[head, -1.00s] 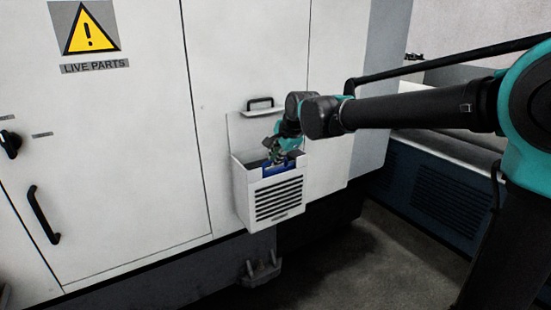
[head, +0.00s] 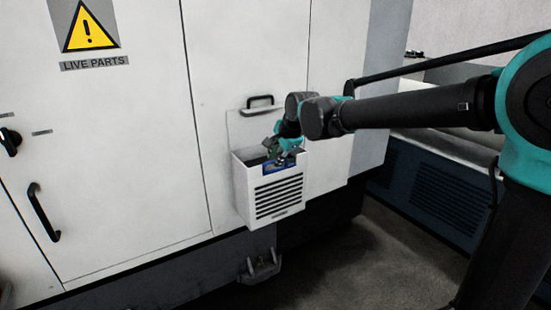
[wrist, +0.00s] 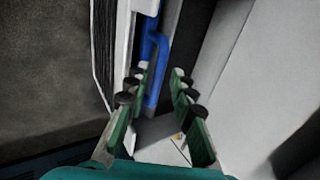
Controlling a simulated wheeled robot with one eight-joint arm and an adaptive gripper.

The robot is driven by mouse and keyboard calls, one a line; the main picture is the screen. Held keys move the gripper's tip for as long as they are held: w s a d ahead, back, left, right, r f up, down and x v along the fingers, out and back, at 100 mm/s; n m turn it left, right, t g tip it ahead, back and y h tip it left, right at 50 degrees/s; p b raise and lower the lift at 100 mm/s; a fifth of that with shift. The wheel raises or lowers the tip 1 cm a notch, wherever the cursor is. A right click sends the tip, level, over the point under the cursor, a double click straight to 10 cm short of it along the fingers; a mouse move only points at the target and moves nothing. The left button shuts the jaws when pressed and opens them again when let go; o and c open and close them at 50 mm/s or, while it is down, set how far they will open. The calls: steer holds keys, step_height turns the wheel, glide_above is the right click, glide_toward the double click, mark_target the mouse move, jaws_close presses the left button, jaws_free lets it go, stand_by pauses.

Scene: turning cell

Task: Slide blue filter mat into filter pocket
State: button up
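The filter pocket (head: 240,190) is a white louvred box on the front of the machine cabinet. The blue filter mat (head: 270,170) sits in it, with its blue upper part showing at the front cut-out. In the wrist view the mat (wrist: 153,85) is a blue strip with a raised handle-like loop, close behind the pocket's white front wall (wrist: 122,40). My gripper (wrist: 160,76) is open at the pocket's mouth. Its left finger is near the mat, and a gap shows between the mat and the right finger. Contact cannot be told. The mat's lower part is hidden inside the pocket.
A raised white lid with a black handle (head: 260,101) stands behind the pocket against the cabinet. A black door handle (head: 43,213) and a rotary switch (head: 10,140) are at the left. A dark bracket (head: 260,266) juts out below. Free floor (head: 340,255) lies at the lower right.

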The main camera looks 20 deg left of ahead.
steer(key=shift+o, duration=0.4)
steer(key=v, duration=1.2)
steer(key=d+f+n+h, duration=0.2)
steer(key=d+f, duration=0.7)
steer(key=d, duration=0.3)
steer(key=d+f+n+h, duration=0.1)
steer(key=d+f+n, duration=0.1)
steer(key=d+f, duration=0.9)
steer(key=s+d+f+n+h, duration=0.1)
steer(key=s+d+f+n, duration=0.1)
steer(key=s+d+f, duration=0.3)
steer(key=s+d+f+n+h, duration=0.1)
steer(key=s+d+f+n, duration=0.1)
steer(key=s+d+f, duration=0.4)
steer(key=s+d, duration=0.2)
steer(key=d, duration=0.3)
steer(key=shift+s+d+f, duration=0.2)
steer(key=shift+d, duration=0.1)
